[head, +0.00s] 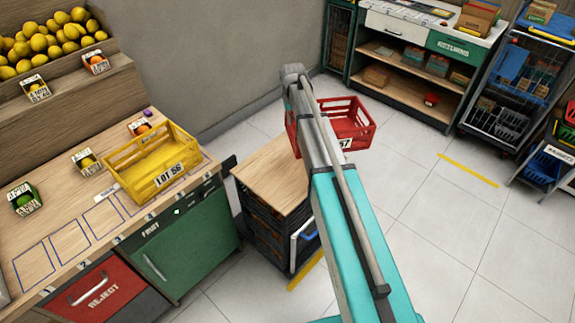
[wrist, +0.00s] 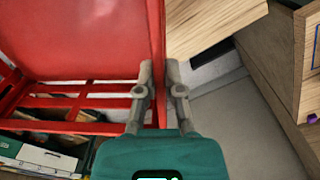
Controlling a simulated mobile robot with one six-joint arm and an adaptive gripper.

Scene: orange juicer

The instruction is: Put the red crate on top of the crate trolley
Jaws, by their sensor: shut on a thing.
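The red crate (head: 362,124) is behind my arm in the head view, near the far right corner of the crate trolley; its white label partly shows "57". The crate trolley (head: 268,170) has a flat, bare wooden top over dark stacked crates and a blue handle. My gripper (wrist: 160,75) is shut on a wall of the red crate (wrist: 85,40) in the wrist view. In that view the wooden top (wrist: 210,25) is right of the held wall. The crate appears raised and beside the top; I cannot tell its exact height.
A yellow crate (head: 143,172) labelled "LOT 56" stands on the wooden fruit counter (head: 75,200) at left. A shelving bench (head: 405,85) and a wire rack (head: 505,95) stand at the back right. The tiled floor (head: 440,215) right of my arm is clear.

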